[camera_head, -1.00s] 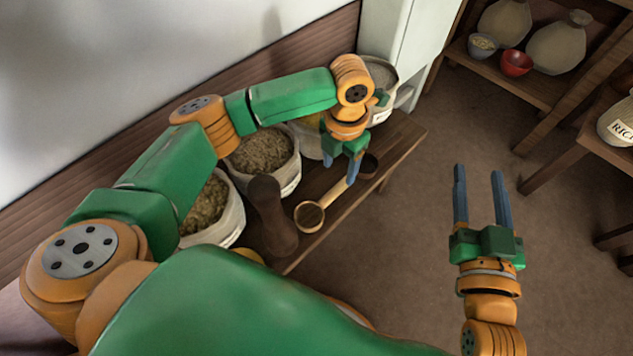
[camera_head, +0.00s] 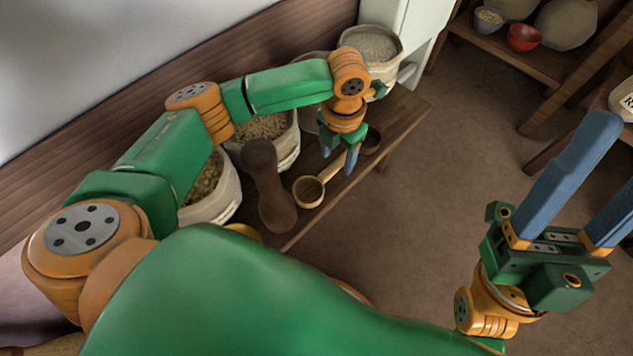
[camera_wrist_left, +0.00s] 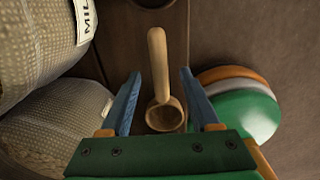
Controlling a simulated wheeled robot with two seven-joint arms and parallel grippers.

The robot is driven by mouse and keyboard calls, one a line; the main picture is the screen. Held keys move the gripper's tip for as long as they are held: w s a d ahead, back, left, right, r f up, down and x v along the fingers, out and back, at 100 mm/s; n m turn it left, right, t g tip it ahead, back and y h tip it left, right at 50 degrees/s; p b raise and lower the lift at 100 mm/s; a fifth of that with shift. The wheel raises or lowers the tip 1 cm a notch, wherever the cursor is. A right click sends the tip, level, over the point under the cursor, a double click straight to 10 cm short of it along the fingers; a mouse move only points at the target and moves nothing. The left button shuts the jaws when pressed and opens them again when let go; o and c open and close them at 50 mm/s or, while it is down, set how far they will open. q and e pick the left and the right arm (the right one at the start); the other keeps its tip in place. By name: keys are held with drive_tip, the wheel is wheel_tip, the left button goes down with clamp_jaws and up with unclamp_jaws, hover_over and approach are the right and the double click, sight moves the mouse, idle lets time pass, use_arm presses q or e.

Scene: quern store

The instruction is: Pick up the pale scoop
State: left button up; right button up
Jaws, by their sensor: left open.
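The pale scoop (camera_head: 309,191) lies on the dark wooden bench (camera_head: 330,208), its round bowl toward me and its handle slanting up to the right. My left gripper (camera_head: 338,162) points down at the handle, open, a finger on each side in the picture. In the left wrist view the scoop's handle (camera_wrist_left: 158,62) runs between the two open fingers (camera_wrist_left: 159,76), with its bowl nearer the palm. I see no contact, and I cannot tell the height gap exactly. My right gripper (camera_head: 612,165) is open and empty at the right, off the bench; one finger is cut by the edge.
Pale sacks of grain (camera_head: 275,135) line the wall behind the bench. Shelves with a red bowl (camera_head: 524,38) stand at the back right. The floor between is clear.

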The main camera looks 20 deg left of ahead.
use_arm(q)
wheel_tip(320, 180, down, 2)
drive_tip(key=shift+f+b, duration=0.15)
drive_tip(key=shift+b, duration=0.2)
clamp_jaws()
